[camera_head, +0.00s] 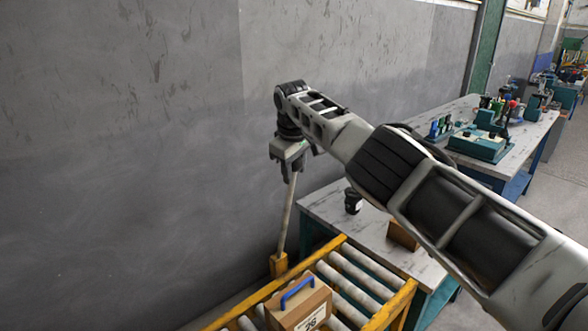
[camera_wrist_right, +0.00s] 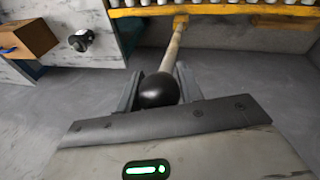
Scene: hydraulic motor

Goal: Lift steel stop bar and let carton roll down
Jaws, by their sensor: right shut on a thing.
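A brown carton (camera_head: 300,306) with a blue handle on top and a printed label lies on the roller conveyor (camera_head: 398,305). Its lower part is cut off by the picture edge. A long pale rod (camera_head: 286,215) rises from a yellow bracket (camera_head: 278,264) at the conveyor's wall-side rail. I cannot tell whether it is the steel stop bar or its lever. My right gripper (camera_head: 290,172) is shut on the rod's upper end. In the right wrist view the rod (camera_wrist_right: 172,52) ends in a black ball knob (camera_wrist_right: 159,90) between the fingers. My left gripper is out of view.
A grey wall (camera_head: 130,150) stands close behind the rod. A workbench (camera_head: 385,240) beside the conveyor holds a small dark object (camera_head: 352,201) and a brown box (camera_head: 402,235). Farther right, another bench carries teal equipment (camera_head: 480,146). My right arm crosses above the benches.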

